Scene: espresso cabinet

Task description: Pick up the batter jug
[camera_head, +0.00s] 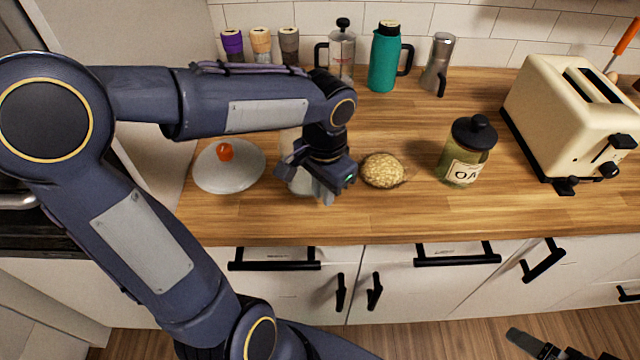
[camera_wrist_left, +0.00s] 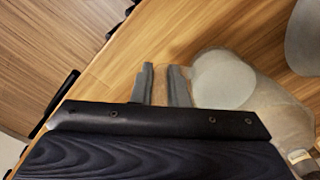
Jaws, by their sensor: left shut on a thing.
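The batter jug is clear with pale contents and stands on the wooden counter. In the left wrist view its round opening and body (camera_wrist_left: 225,82) show right of my fingers. In the head view it is mostly hidden behind my left gripper, with a pale part (camera_head: 301,182) showing. My left gripper (camera_head: 325,193) points down at the jug's side. In the left wrist view its fingers (camera_wrist_left: 163,85) are close together on what looks like the jug's handle. A dark part at the bottom right of the head view looks like my right gripper (camera_head: 530,343); its jaws are unclear.
A pale lid with an orange knob (camera_head: 225,152) lies left of the jug. A bowl of yellowish food (camera_head: 381,170) sits close on the right, then an oats jar (camera_head: 465,155) and a cream toaster (camera_head: 575,115). A teal flask (camera_head: 385,60) and several containers line the wall.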

